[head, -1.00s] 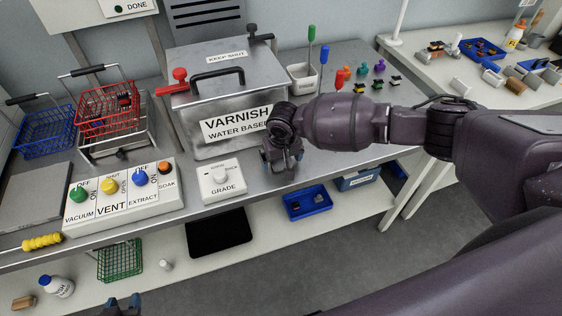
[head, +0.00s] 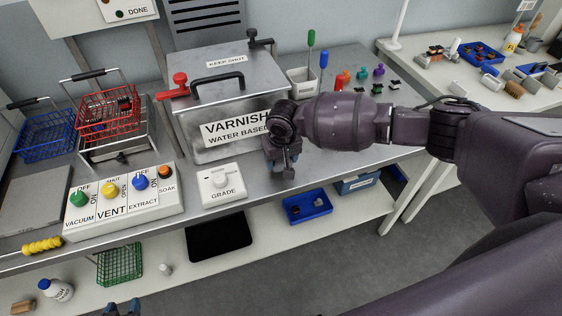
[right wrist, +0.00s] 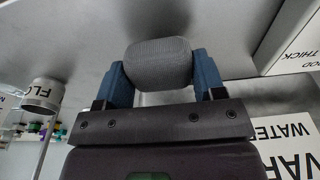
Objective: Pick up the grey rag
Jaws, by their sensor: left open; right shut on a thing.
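The grey rag (right wrist: 158,63) is a small, rounded, woven-textured bundle in the right wrist view. It sits between the two blue fingers of my right gripper (right wrist: 160,80), which are shut on it from both sides. In the head view my right gripper (head: 284,162) points down at the bench in front of the varnish tank, and a bit of the rag (head: 289,174) shows below its fingers. I cannot tell whether the rag touches the bench. My left gripper (head: 122,307) is at the bottom edge of the head view, only its blue fingertips showing, open and apart from the rag.
The varnish tank (head: 225,105) stands close behind my right gripper. The white grade dial box (head: 222,186) is to its left. A cup with screwdrivers (head: 302,80) and coloured connectors (head: 362,75) are behind right. A blue tray (head: 307,207) lies on the lower shelf.

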